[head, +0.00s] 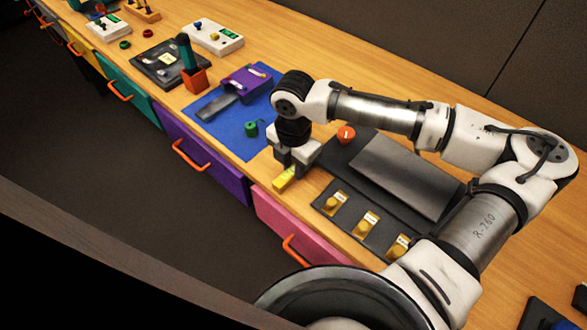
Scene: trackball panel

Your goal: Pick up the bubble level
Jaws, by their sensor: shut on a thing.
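The bubble level (284,180) is a small yellow bar near the front edge of the wooden counter, in the head view. My gripper (291,168) points down over it and is shut on it. The fingers hide part of the bar. I cannot tell whether the bar touches the counter or is slightly above it.
A dark panel (400,170) with an orange knob (346,134) and several yellow switches lies to the right. A blue mat (238,140) with a purple box (247,83) and a green item (251,129) lies to the left. Drawers with orange handles line the front.

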